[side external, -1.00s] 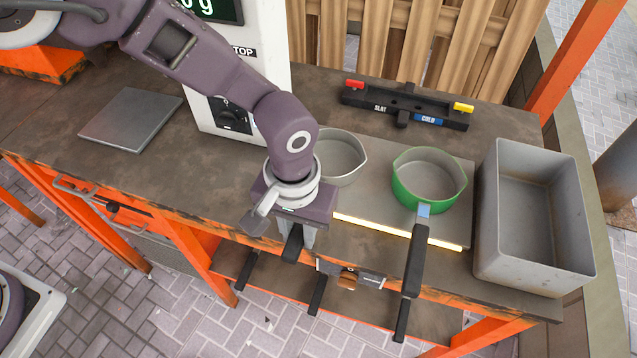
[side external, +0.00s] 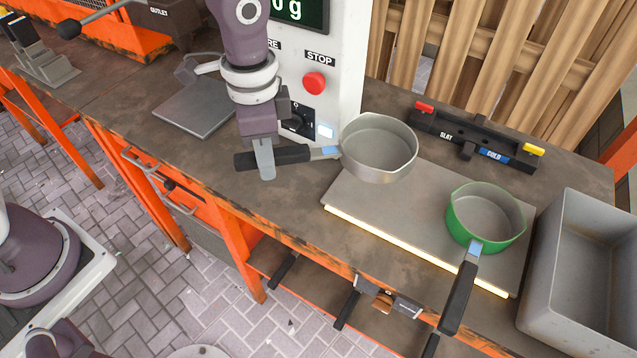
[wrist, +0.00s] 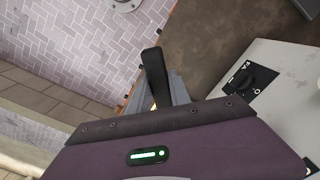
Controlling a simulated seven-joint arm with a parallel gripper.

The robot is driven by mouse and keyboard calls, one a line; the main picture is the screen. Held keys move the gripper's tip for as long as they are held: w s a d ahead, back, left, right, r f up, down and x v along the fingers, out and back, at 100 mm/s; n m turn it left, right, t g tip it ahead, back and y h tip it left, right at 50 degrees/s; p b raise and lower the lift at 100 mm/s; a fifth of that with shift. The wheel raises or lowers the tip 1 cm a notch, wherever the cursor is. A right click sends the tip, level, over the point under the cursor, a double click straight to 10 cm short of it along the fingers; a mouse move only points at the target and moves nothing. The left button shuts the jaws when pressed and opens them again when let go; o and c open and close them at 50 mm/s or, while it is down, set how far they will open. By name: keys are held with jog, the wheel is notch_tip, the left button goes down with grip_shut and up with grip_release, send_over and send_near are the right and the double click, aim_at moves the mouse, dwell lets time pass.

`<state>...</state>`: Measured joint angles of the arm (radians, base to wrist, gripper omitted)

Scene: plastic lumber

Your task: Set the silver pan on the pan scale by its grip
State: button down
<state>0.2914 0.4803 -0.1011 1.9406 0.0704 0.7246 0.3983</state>
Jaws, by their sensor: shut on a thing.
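The silver pan (side external: 378,150) is held up by its black grip (side external: 285,155), which points left. It appears raised over the left end of the grey sheet and in front of the white box. My gripper (side external: 264,160) is shut on the grip, pointing down. The grip's end also shows in the wrist view (wrist: 154,72) between my fingers; the pan's bowl is out of that view. A flat grey square plate (side external: 192,108), seemingly the scale's platform, lies empty to the left behind my gripper. The display (side external: 296,12) is partly cut off and shows "0 g".
The white box (side external: 340,75) with a red stop button (side external: 314,83) stands close behind the pan. A green pan (side external: 485,222) rests on the grey sheet (side external: 400,225). A black bar marked SLAT and COLD (side external: 468,140) and a grey bin (side external: 572,325) are at right.

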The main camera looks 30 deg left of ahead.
jog(key=s+a+m, duration=0.2)
jog(key=s+a, duration=0.1)
jog(key=a, duration=1.7)
jog(key=s+a+f+n, duration=0.3)
jog(key=s+a+n, duration=0.25)
jog(key=a, duration=0.25)
jog(key=s+a+f+n, duration=0.3)
jog(key=s+a+n, duration=0.1)
jog(key=a+n, duration=0.25)
jog(key=w+f, duration=0.1)
jog(key=w, duration=0.2)
jog(key=w+f, duration=0.1)
jog(key=w, duration=0.6)
jog(key=shift+w+a+f, duration=0.15)
jog(key=shift+a+f, duration=0.15)
jog(key=shift+f, duration=0.75)
jog(key=c, duration=1.1)
grip_release()
